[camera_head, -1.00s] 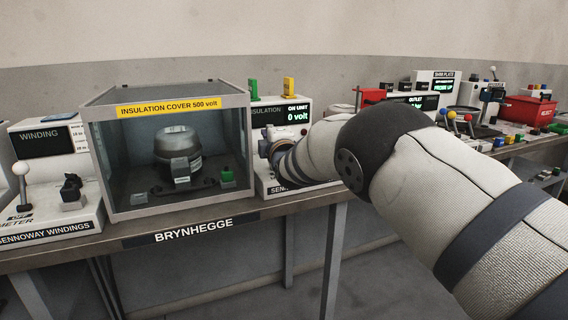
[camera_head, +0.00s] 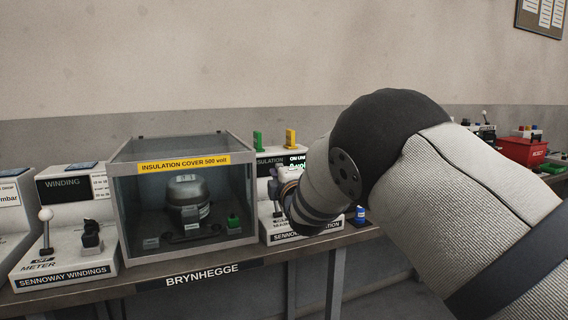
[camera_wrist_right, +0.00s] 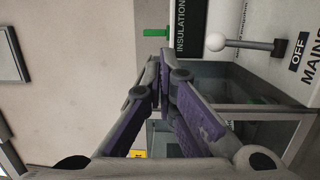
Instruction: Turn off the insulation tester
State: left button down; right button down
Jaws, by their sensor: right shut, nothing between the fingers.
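An OFF label (camera_wrist_right: 299,50) lies by the lever's dark base. My right gripper (camera_wrist_right: 161,74) is shut and empty, its purple-padded fingers together beside the knob and apart from it in the picture. In the head view, my wrist hides much of the tester's front. My left gripper is out of view.
The insulation cover box (camera_head: 185,165) holds a compressor just left of the tester. The winding meter (camera_head: 75,215) with its own white-knobbed lever stands further left. Green and yellow pieces (camera_head: 290,138) stand up behind the tester. A red bin (camera_head: 523,152) is far right.

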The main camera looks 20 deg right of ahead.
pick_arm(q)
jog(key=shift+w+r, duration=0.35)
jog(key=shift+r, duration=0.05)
pick_arm(e)
jog(key=s, duration=0.1)
jog(key=s+r, duration=0.1)
jog(key=shift+s+a+r, duration=0.3)
jog(key=shift+a, duration=0.05)
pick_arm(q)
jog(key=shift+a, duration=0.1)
